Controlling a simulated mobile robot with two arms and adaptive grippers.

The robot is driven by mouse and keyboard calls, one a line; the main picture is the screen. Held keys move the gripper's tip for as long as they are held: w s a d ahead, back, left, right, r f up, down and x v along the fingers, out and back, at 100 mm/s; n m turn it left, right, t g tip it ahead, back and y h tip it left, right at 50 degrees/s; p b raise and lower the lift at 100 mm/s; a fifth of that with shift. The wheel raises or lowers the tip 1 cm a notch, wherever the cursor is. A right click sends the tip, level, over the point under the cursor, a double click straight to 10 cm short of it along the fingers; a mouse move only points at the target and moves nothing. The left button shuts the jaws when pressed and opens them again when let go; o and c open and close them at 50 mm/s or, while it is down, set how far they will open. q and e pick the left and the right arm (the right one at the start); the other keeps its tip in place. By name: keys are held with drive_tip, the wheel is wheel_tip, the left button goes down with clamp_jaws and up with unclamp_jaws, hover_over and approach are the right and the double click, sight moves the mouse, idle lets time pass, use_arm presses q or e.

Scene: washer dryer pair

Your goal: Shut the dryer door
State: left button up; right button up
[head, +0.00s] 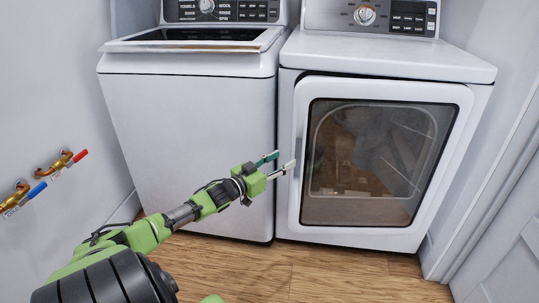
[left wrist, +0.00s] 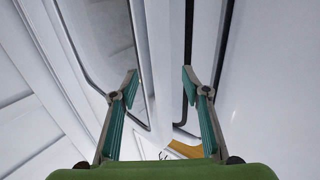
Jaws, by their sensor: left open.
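The white dryer (head: 455,66) stands at the right in the head view. Its door (head: 385,90) has a white frame around a dark glass window (head: 375,160) and sits flush or nearly flush with the front; I cannot tell whether it is fully shut. A grey handle strip (head: 304,150) is at its left edge. My left gripper (head: 281,162) is open and empty in front of the dryer's left edge, close to the door's handle side. In the left wrist view its open fingers (left wrist: 160,80) point at white panels; contact cannot be told. My right gripper is not in view.
The white washer (head: 185,130) stands left of the dryer with a narrow gap between them. Red and blue valves (head: 58,165) stick out from the left wall. A white panelled door (head: 515,235) is at the right. Wooden floor (head: 330,275) is free in front.

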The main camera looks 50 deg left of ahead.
use_arm(q)
drive_tip(key=shift+s+d, duration=0.2)
drive_tip(key=shift+s, duration=2.5)
